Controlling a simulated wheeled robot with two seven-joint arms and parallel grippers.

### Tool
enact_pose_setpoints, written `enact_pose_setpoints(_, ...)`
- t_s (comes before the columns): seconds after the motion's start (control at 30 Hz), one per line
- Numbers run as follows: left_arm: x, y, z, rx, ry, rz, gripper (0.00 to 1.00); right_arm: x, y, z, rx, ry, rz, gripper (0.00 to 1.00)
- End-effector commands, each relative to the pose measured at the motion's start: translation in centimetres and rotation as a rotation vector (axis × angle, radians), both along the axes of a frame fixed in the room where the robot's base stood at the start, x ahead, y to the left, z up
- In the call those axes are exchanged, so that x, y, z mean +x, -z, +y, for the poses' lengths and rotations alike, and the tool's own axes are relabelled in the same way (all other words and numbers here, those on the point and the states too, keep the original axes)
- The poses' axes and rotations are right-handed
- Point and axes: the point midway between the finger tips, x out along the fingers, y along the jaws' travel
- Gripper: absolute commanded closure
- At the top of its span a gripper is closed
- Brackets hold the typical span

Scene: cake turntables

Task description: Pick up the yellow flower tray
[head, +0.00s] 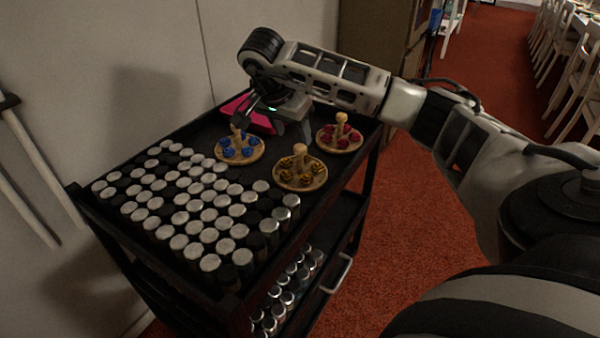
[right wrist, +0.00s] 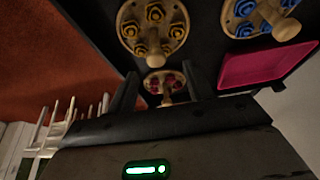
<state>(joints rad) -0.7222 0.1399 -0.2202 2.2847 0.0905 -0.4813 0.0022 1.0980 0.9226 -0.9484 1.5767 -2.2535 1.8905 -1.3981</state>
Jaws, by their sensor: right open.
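The yellow flower tray (head: 300,172) is a round wooden tray with a central peg and several yellow flowers. It stands upright on the black cart's top, and in the right wrist view it shows at the top (right wrist: 152,30). My right gripper (head: 272,128) is open and empty above the back of the cart top, behind the yellow tray and apart from it. In the right wrist view the red flower tray (right wrist: 165,84) shows between my right fingers (right wrist: 158,72). My left gripper is not in view.
The blue flower tray (head: 240,150) is left of the yellow tray, and the red one (head: 340,137) is behind it to the right. A pink object (head: 250,112) lies at the back. Several white and black cylinders (head: 195,210) fill the cart top's (head: 150,143) left and front.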

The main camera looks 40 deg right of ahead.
Motion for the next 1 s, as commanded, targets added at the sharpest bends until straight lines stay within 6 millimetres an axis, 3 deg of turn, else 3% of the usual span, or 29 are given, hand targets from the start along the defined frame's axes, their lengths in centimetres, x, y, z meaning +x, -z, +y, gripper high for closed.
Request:
enact_pose_setpoints(0.27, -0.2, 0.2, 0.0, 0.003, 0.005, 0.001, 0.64, 0.1, 2.2, -0.8, 0.001, 0.0, 0.0, 0.49)
enact_pose_setpoints(0.57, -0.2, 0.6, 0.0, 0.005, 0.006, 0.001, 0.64, -0.1, 6.0, -2.4, 0.001, 0.001, 0.0, 0.49)
enact_pose_setpoints(0.87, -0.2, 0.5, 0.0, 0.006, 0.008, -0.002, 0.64, 0.0, 6.4, -2.6, 0.001, 0.0, -0.002, 0.49)
enact_pose_setpoints(1.0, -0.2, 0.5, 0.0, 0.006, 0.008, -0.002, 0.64, 0.0, 6.4, -2.6, 0.0, -0.001, -0.002, 0.85)
